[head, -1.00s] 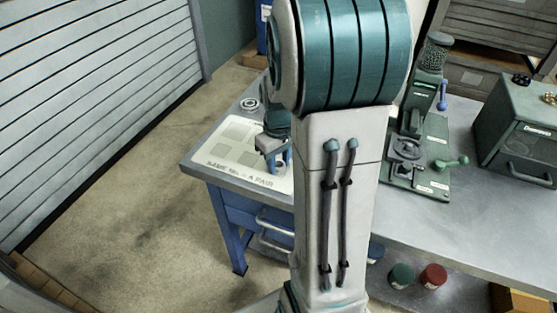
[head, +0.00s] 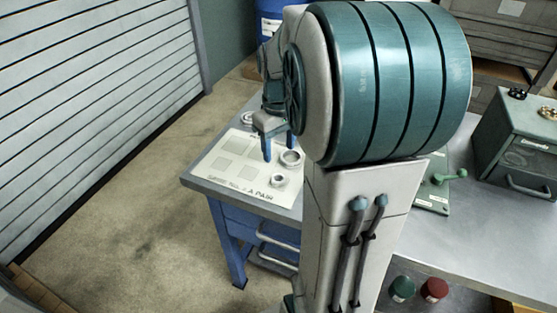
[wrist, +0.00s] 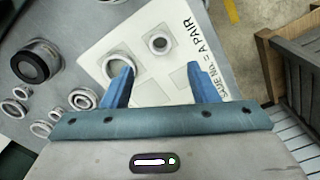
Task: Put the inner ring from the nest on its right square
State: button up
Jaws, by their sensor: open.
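My gripper (head: 279,146) is open and empty above the pale mat (head: 215,178). In the wrist view its two blue fingers (wrist: 158,72) stand wide apart, with only the mat and its grey squares showing between them. A larger pale ring (head: 291,158) lies on the mat; in the wrist view this ring (wrist: 117,66) is just beyond the left fingertip. A smaller ring (head: 278,180) lies nearer the mat's front edge; this ring (wrist: 158,43) shows a dark centre. Concentric rings (wrist: 84,99), seemingly a nest, sit beside the mat; they appear partly hidden in the head view (head: 247,118).
In the wrist view, several loose rings (wrist: 21,93) and a larger dark-centred ring (wrist: 37,62) lie on the grey bench beside the mat. A green cabinet (head: 520,150) stands at the right. My arm hides much of the bench's middle. Two grey squares on the mat's left look bare.

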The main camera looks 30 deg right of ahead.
jog(key=s+a+m+t, duration=0.2)
jog(key=s+a, duration=1)
jog(key=shift+t, duration=0.4)
jog(key=shift+a+f, duration=0.1)
dwell(0.5)
